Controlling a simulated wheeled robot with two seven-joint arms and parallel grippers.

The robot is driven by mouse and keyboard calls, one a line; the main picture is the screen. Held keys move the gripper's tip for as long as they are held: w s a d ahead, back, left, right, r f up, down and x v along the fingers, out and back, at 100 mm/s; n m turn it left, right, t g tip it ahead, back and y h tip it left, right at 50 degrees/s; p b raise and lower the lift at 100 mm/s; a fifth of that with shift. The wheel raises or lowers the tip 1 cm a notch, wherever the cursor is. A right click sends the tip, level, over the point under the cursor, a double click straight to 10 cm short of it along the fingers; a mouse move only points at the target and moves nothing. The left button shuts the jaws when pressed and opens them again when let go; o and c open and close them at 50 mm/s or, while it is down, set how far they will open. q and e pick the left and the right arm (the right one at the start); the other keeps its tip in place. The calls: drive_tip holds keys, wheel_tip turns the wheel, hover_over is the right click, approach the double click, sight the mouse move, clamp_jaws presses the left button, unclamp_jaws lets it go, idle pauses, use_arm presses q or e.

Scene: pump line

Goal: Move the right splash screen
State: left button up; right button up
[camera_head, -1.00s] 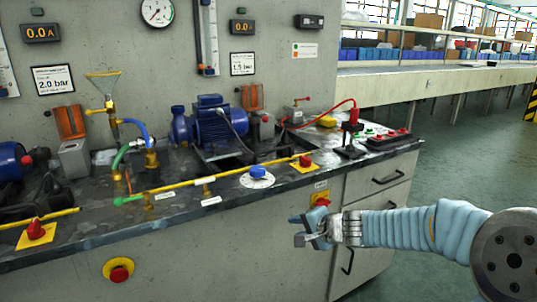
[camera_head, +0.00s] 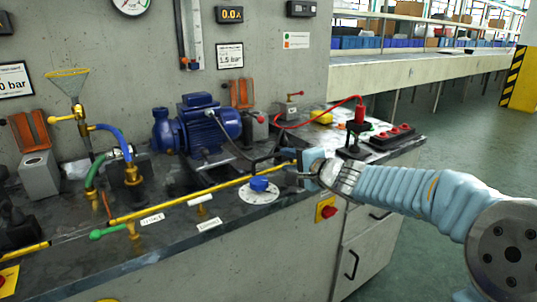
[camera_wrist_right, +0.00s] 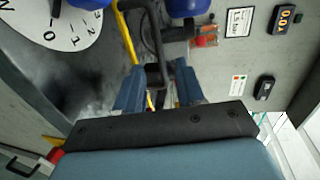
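I make out no clear screen panel; a dark, bent handle-like bar (camera_head: 262,160) stands behind the yellow pipe, right of the blue pump motor, and may belong to the right splash screen. My right gripper (camera_head: 288,166) is at the counter's front, just right of the blue knob, its fingers apart. In the right wrist view a dark handle (camera_wrist_right: 156,74) shows between the two blue fingers of the right gripper (camera_wrist_right: 160,80). The fingers look open around it; whether either touches it I cannot tell. My left gripper is not in view.
The blue knob (camera_head: 259,184) on a white dial is close left of my right gripper. The yellow pipe (camera_head: 190,197) runs along the counter. A blue motor (camera_head: 207,122) stands behind. A red plug on a black stand (camera_head: 358,122) is to the right.

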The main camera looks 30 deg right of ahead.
sight(275, 156)
drive_tip(key=p+x, duration=0.1)
drive_tip(key=x, duration=0.8)
drive_tip(key=shift+w+f, duration=0.1)
drive_tip(key=shift+w, duration=0.1)
clamp_jaws()
